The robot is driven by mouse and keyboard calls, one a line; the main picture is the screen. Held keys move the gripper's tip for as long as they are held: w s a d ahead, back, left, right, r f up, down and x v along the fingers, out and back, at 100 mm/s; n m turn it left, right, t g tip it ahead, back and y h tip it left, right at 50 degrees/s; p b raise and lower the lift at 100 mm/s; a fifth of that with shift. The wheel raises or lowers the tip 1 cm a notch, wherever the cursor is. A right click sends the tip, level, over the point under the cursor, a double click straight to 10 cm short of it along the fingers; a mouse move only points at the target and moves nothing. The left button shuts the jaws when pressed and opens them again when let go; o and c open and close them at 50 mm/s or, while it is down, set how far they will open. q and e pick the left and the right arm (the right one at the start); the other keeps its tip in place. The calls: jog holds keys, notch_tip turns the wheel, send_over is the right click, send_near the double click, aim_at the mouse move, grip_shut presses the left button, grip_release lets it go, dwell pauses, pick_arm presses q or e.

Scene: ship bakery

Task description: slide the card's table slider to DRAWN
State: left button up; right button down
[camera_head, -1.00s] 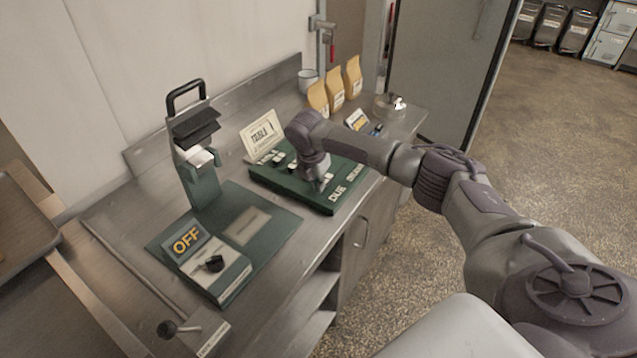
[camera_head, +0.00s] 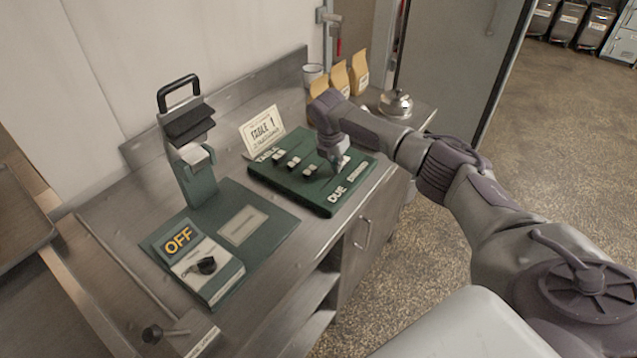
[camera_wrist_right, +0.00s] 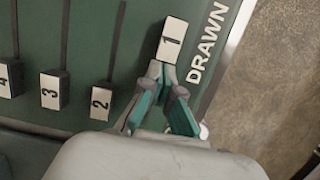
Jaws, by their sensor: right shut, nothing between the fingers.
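The card (camera_head: 263,130), reading TABLE 1, stands behind a green slider board (camera_head: 318,205). The board bears DUE and DRAWN labels on its right side. In the right wrist view, the white slider block 1 (camera_wrist_right: 172,40) sits farther along than blocks 2 (camera_wrist_right: 101,103) and 3 (camera_wrist_right: 50,91), beside the word DRAWN (camera_wrist_right: 208,45). My right gripper (camera_head: 335,170) is over the board, shut and empty. In the wrist view its fingertips (camera_wrist_right: 160,72) are just below block 1, close against it; contact is unclear. My left gripper is out of view.
A device with an OFF sign (camera_head: 178,240) and black knob stands on the counter at front left. A black-handled stand (camera_head: 200,190) is behind it. Paper bags (camera_head: 340,82), a cup (camera_head: 312,73) and a metal bell (camera_head: 396,103) stand beyond the board.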

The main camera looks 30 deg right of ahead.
jog(key=a+p, duration=0.1)
jog(key=s+a+p, duration=0.1)
jog(key=a+p, duration=0.1)
jog(key=p, duration=0.1)
jog(key=shift+s+a+r, duration=0.15)
jog(key=shift+r, duration=0.1)
jog(key=v, duration=0.1)
jog(key=b+v, duration=0.2)
jog(key=shift+s+a+r, duration=0.2)
jog(key=shift+s+a, duration=0.1)
pick_arm(q)
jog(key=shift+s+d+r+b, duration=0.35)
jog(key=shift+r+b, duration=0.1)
jog(key=shift+b, duration=0.1)
pick_arm(e)
jog(key=v, duration=0.6)
jog(key=shift+w, duration=0.2)
